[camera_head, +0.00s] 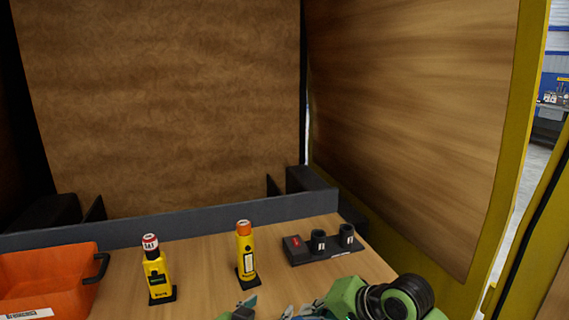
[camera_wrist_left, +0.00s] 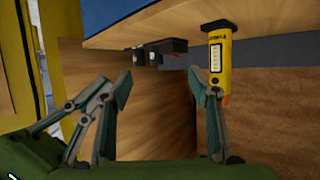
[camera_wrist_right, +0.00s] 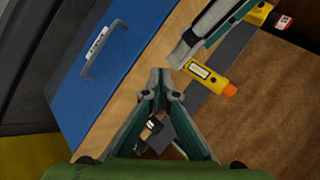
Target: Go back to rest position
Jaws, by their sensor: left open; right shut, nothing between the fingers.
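My left gripper (camera_wrist_left: 162,88) is open and empty in the left wrist view, with its fingers spread wide. My right gripper (camera_wrist_right: 159,76) is shut and empty in the right wrist view, its fingertips together. Parts of a finger from the other arm show at the top of that view. In the head view, green arm parts and pieces of gripper show at the bottom edge, mostly cut off; I cannot tell which gripper each piece belongs to.
On the wooden table (camera_head: 210,295) stand a yellow bottle with orange cap (camera_head: 245,255), a yellow bottle with red-and-white cap (camera_head: 157,275), an orange bin (camera_head: 45,280) and a black holder (camera_head: 330,252). A blue drawer (camera_wrist_right: 110,70) with a handle is at the table's front.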

